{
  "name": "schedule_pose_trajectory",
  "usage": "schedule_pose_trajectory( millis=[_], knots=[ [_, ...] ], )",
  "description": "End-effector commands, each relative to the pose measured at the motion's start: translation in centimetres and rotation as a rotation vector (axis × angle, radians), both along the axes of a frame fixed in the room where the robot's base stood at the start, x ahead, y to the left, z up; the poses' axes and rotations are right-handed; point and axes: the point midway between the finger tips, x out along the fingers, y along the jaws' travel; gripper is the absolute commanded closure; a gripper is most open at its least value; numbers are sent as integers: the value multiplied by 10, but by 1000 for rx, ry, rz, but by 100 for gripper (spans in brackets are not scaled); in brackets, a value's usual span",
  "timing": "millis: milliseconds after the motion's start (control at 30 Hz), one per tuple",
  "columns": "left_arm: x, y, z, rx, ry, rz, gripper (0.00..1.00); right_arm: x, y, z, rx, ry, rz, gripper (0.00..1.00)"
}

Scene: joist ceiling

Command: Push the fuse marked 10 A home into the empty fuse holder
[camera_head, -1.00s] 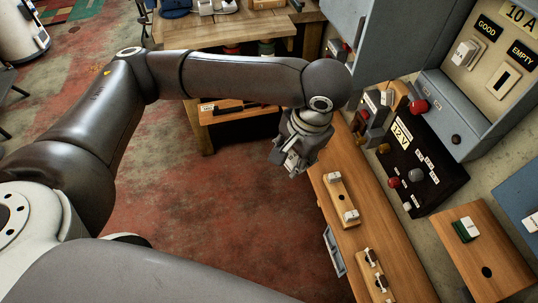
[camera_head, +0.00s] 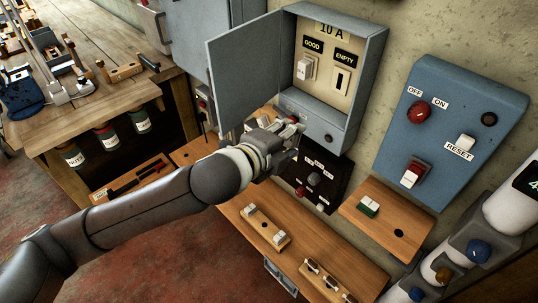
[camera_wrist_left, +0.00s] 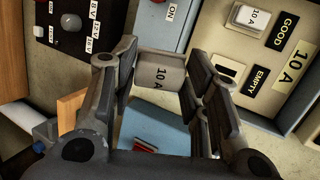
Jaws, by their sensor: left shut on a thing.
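In the head view my left gripper (camera_head: 286,134) is in front of the lower part of the open grey fuse box (camera_head: 372,60), below and left of the EMPTY holder. The empty fuse holder (camera_head: 342,80), a dark slot in a pale plate, also shows in the wrist view (camera_wrist_left: 228,69), right of the fuse and apart from it. The GOOD holder's fuse (camera_head: 306,68) sits beside it. My right gripper is not in view.
The box's open door (camera_head: 240,75) stands left of my gripper. A black panel with knobs (camera_head: 322,178) is below the box. A blue switch panel (camera_head: 450,130) is on the wall to the right. The bench (camera_head: 245,255) carries a wooden block (camera_head: 262,226) with white pieces.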

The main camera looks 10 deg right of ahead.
Motion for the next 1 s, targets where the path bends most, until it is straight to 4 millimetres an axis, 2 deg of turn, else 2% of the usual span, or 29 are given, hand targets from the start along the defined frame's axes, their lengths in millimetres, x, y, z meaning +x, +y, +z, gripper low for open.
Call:
schedule_pose_trajectory(
  millis=[200,433,600,1000],
  knots=[
    [16,-23,31,-142,-126,-173,86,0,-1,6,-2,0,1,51],
    [30,-39,63,-267,-242,-219,86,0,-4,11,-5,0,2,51],
    [33,-40,69,-283,-270,-209,86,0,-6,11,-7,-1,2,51],
    [33,-38,69,-283,-278,-203,86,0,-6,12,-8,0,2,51]
  ],
)
